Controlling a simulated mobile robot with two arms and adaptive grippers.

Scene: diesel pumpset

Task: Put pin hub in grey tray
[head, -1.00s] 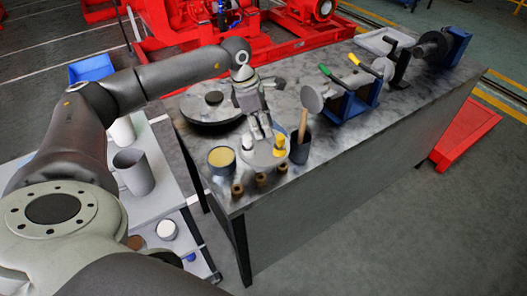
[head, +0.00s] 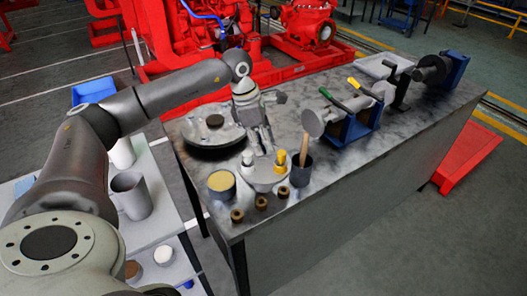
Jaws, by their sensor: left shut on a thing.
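My left gripper (head: 263,152) points down over the near left part of the workbench, its fingers shut. A grey round piece (head: 266,182), which I take for the pin hub, is right under the fingertips. A white piece and a yellow piece stand up at its edge. The fingers cover part of it, and I cannot tell whether it touches the bench. The light grey tray (head: 376,68) lies at the bench's far side, to the right of the gripper. My right gripper is out of view.
A round dark-edged plate (head: 190,130) lies left of the gripper. A yellow-topped can (head: 222,186), several small brown bushes (head: 261,202) and a cup with a wooden handle (head: 301,172) stand nearby. A blue clamp stand (head: 352,136) stands between gripper and tray.

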